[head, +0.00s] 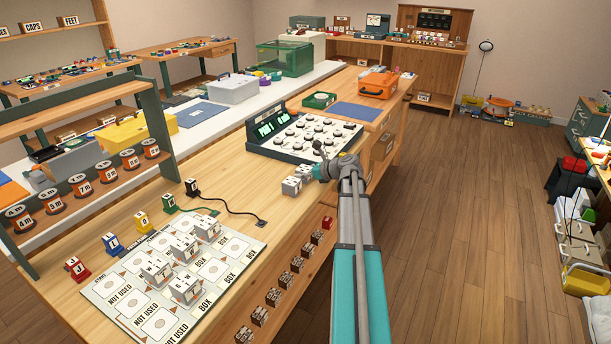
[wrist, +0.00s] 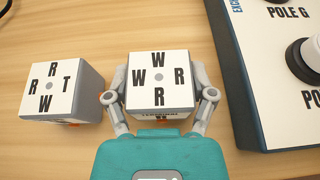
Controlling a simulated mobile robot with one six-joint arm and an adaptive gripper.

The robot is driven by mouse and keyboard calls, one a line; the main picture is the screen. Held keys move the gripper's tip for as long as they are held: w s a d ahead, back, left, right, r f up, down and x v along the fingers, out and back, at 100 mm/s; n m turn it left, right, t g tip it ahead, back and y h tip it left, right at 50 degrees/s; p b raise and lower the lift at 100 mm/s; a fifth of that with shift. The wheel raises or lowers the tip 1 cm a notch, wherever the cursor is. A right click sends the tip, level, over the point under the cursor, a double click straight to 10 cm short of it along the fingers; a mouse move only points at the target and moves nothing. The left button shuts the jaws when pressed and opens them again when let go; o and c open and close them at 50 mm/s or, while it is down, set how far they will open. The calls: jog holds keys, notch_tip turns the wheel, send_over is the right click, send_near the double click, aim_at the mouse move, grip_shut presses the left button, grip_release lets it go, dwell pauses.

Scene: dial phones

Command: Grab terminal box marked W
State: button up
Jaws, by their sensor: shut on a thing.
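A white terminal box (wrist: 158,78) sits between the two fingers of my gripper (wrist: 160,105) in the wrist view. Its top carries the letters W, W, R and R around a small grey dot. My gripper is shut on this box, one finger on each side. A second white box (wrist: 62,90), with R, R, T and W on top, stands apart to the left on the wooden bench. In the head view my gripper (head: 318,170) is at the bench's right part, and the second box (head: 292,185) shows beside it. The held box is partly hidden there by the gripper.
A sloped console with knobs (head: 305,136) stands just behind my gripper; its edge is close on the right in the wrist view. A board (head: 140,305) with several white boxes lies at the front left. A black cable (head: 228,210) crosses the bench.

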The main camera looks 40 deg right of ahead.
aim_at(303, 168)
jog(key=shift+r, duration=0.15)
dwell(0.3)
notch_tip(303, 168, up, 3)
jog(key=p, duration=0.3)
jog(key=s+a+r+p, duration=0.5)
jog(key=s+r+p, duration=0.4)
jog(key=s, duration=0.4)
jog(key=shift+a+r+p, duration=0.2)
jog(key=shift+r+p, duration=0.15)
jog(key=shift+p, duration=0.15)
